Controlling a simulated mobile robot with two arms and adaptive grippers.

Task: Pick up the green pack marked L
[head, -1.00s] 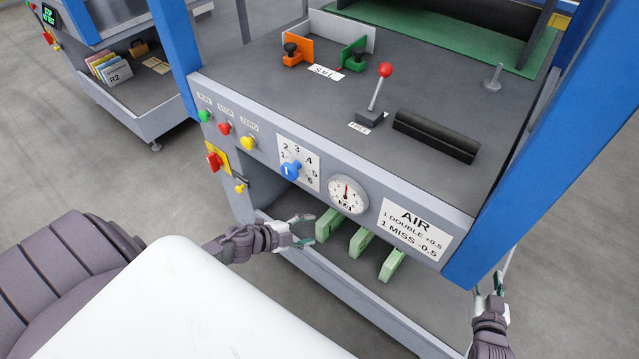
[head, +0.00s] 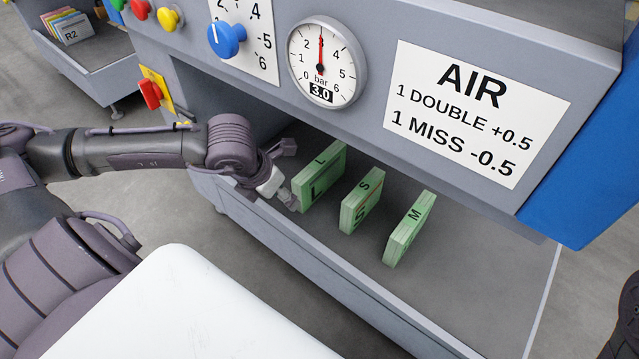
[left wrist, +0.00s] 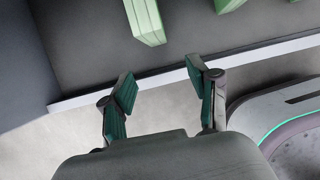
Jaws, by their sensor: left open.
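The green pack marked L (head: 320,175) stands on edge on the lower shelf, leftmost of three green packs. My left gripper (head: 288,197) is at its near left side, by the shelf's front edge; the head view does not settle whether they touch. In the left wrist view my left gripper (left wrist: 161,78) is open with nothing between its fingers. The leftmost pack, which fits L by its place, (left wrist: 145,20) stands beyond the fingertips there, with a gap; its letter does not show. My right gripper is out of view.
The S pack (head: 362,200) and M pack (head: 409,229) stand to the right of L with gaps between them. The shelf (head: 470,255) has a raised front lip and bare floor at right. The control panel with gauge (head: 327,64) overhangs it.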

